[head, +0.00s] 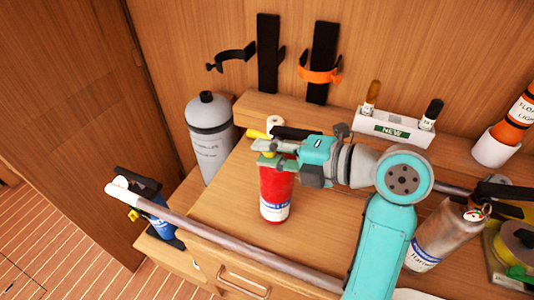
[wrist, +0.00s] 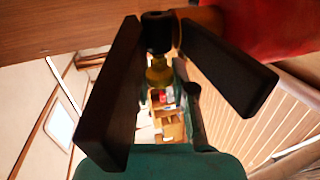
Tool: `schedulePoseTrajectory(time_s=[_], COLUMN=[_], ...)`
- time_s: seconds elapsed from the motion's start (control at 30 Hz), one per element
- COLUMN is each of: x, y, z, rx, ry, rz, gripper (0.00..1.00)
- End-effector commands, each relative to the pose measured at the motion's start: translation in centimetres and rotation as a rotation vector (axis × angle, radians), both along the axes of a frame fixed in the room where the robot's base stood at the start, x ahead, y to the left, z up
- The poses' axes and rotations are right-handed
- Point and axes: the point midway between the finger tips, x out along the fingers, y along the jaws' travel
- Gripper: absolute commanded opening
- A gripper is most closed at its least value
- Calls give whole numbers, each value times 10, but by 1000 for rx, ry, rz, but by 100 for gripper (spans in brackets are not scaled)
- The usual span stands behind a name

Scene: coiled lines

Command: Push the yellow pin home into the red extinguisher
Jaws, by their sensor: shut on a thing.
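The red extinguisher (head: 277,190) stands upright on the wooden counter, with a white label low on its body and a black handle at its top. Its red body shows at the top right of the wrist view (wrist: 270,25). The yellow pin (head: 257,134) sticks out to the left at its head; it also shows in the wrist view (wrist: 158,72) between dark bars. My teal gripper (head: 266,151) reaches in from the right, over the extinguisher's top, and is shut on the pin. The pin's inner end and its hole are hidden.
A grey cylinder (head: 211,138) stands left behind the counter. A long pole (head: 220,238) crosses in front. Bare counter lies around the red extinguisher.

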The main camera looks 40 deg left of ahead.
Motion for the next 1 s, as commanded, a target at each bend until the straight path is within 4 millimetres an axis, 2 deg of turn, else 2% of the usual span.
schedulePoseTrajectory(time_s=[0.67,0.7,0.73,0.93,0.97,1.0], x=[7,7,7,7,7,7], y=[1,1,1,1,1,1], z=[0,0,0,0,0,0], rx=[0,0,0,0,0,0], ry=[0,1,1,0,0,0], rz=[-1,-1,-1,-1,0,0], gripper=[3,34,41,41,44,54])
